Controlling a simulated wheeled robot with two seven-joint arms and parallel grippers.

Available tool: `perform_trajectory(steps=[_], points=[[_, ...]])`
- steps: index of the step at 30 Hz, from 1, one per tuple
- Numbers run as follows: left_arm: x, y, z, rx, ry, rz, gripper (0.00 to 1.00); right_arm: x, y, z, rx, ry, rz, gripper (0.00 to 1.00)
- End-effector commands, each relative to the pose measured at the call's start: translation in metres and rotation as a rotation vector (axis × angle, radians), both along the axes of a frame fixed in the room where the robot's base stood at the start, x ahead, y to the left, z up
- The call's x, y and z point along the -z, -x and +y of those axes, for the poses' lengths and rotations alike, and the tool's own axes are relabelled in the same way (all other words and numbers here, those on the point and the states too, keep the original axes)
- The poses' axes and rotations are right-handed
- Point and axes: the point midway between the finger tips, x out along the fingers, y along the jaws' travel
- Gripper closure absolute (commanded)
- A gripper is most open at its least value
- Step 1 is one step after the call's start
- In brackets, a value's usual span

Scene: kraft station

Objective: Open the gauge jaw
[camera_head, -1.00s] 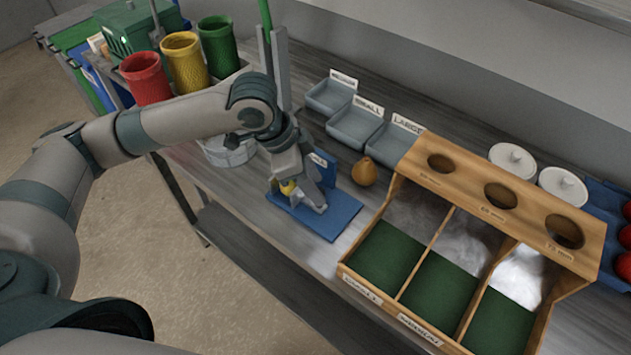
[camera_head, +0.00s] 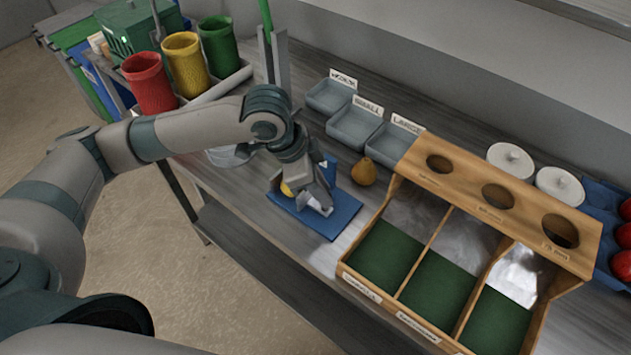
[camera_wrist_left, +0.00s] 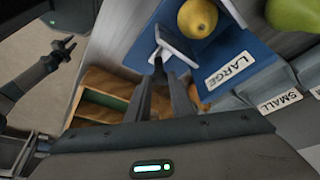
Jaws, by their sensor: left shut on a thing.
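The gauge has a blue base (camera_head: 335,217) on the bench and a blue upright with a "LARGE" label (camera_wrist_left: 229,70). A yellow fruit (camera_wrist_left: 198,18) sits at the gauge, and it shows partly behind my gripper in the head view (camera_head: 287,189). The pale grey T-shaped jaw (camera_wrist_left: 176,48) lies beside the fruit, with a small gap between them. My left gripper (camera_wrist_left: 160,72) is shut on the jaw's stem; in the head view, the gripper (camera_head: 325,207) hides part of the jaw. My right gripper (camera_wrist_left: 68,48) shows small and dark in the wrist view; its opening is unclear.
A brown pear (camera_head: 364,172) stands right of the gauge, close to the wooden sorting box (camera_head: 440,180). Grey labelled trays (camera_head: 355,127) stand behind. Red (camera_head: 150,85), yellow (camera_head: 186,65) and green (camera_head: 218,45) cups are at the back left. The bench's front edge is close to the gauge.

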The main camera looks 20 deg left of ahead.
Motion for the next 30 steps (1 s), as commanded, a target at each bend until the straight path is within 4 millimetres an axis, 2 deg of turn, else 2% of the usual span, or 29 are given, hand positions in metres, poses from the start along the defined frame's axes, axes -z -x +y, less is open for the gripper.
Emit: perform_trajectory(steps=[1,5,14,15,16,30], points=[[-0.004,0.005,-0.010,0.006,0.004,0.004,1.00,-0.009,0.000,0.000,0.000,0.000,0.000,0.69],[-0.003,0.010,-0.023,0.004,0.004,0.003,1.00,-0.015,0.000,0.000,0.000,0.000,0.000,0.69],[-0.001,0.009,-0.024,0.002,0.002,0.000,1.00,-0.013,0.000,-0.002,-0.001,0.002,0.000,0.69],[-0.001,0.009,-0.024,0.002,0.002,0.000,0.70,-0.013,0.000,-0.002,-0.001,0.002,0.000,0.69],[-0.001,0.009,-0.024,0.002,0.002,0.000,0.63,-0.013,0.000,-0.002,-0.001,0.002,0.000,0.69],[-0.005,0.010,-0.022,0.001,0.002,0.000,0.62,-0.012,0.000,-0.002,-0.001,0.002,0.000,0.69]])
